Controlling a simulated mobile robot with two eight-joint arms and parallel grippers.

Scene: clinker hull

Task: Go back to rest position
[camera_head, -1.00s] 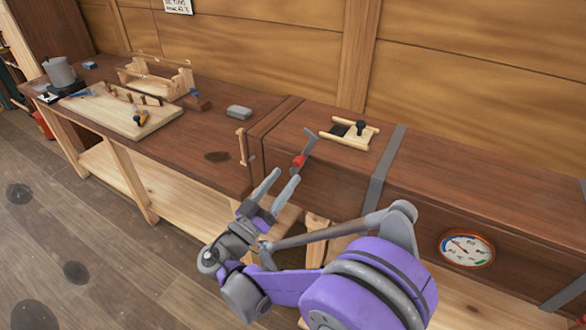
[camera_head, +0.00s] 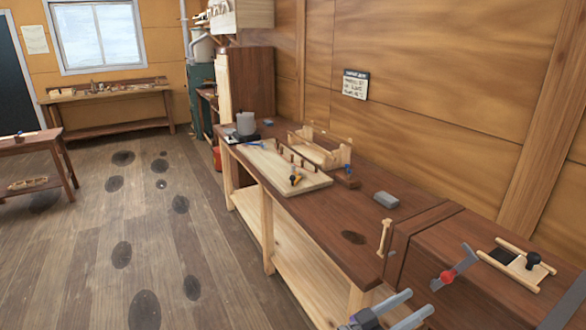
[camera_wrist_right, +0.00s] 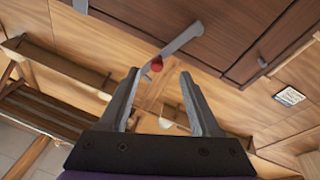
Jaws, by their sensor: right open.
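My right gripper (camera_head: 405,309) is at the bottom edge of the head view, in front of the workbench. Its two grey fingers are apart with nothing between them. In the right wrist view my right gripper (camera_wrist_right: 160,88) is also open and empty. A metal lever with a red knob (camera_head: 447,277) on the bench front stands a little beyond the fingers, apart from them in the head view. The red knob (camera_wrist_right: 157,64) also shows past the fingertips in the wrist view. My left gripper is not in view.
The long brown workbench (camera_head: 340,218) carries a pale board (camera_head: 284,168), a wooden frame (camera_head: 318,148), a grey block (camera_head: 386,200) and a grey pot (camera_head: 246,124). A wooden sliding piece (camera_head: 516,264) lies at right.

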